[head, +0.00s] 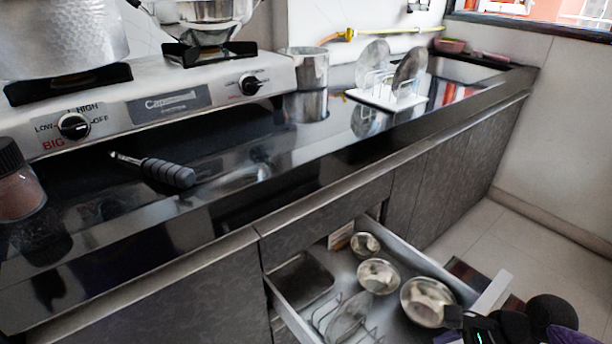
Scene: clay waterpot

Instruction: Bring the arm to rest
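My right arm shows at the lower right corner, with dark links beside the open drawer (378,229). The part of my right gripper (455,318) that shows is a dark piece at the near edge of the drawer, close to the largest metal bowl (428,296). Its fingers are not clear, and I cannot tell whether it touches the drawer or bowl. My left gripper is not in view.
The drawer juts out below the counter and holds metal bowls, a tray and a wire rack. On the counter (225,205) are a stove (225,98), a black-handled utensil (168,172), a jar (18,190), a metal cup (305,68) and a white plate rack (390,98). Floor at right is open.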

